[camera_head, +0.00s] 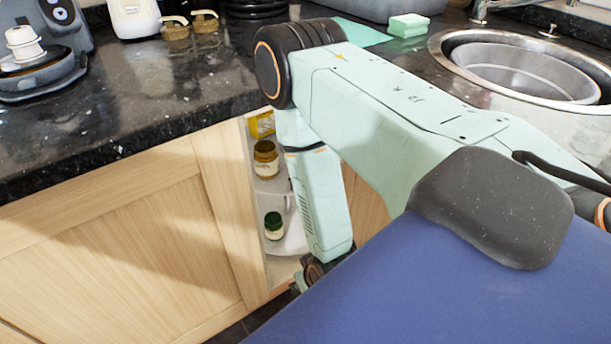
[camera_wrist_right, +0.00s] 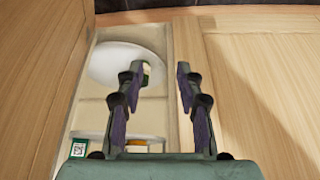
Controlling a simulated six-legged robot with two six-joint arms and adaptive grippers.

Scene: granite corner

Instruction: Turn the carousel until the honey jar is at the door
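The carousel (camera_head: 292,240) shows in the head view as white round shelves inside the open corner cabinet. A jar with amber contents and a dark lid (camera_head: 265,160), possibly the honey jar, stands on an upper shelf. A green-lidded jar (camera_head: 274,226) stands on the lower shelf. In the right wrist view a white disc (camera_wrist_right: 108,65) of the carousel lies beyond my fingers. My right gripper (camera_wrist_right: 163,70) is open, its fingers apart with nothing visible between them. A small part of a green and white jar (camera_wrist_right: 147,70) shows behind the left finger. My left gripper is out of view.
A yellow package (camera_head: 261,124) is at the top of the opening. The cabinet front (camera_head: 120,250) lies left of it, under the dark granite counter (camera_head: 150,90). My right arm hides part of the opening. A sink (camera_head: 520,72) is at the right.

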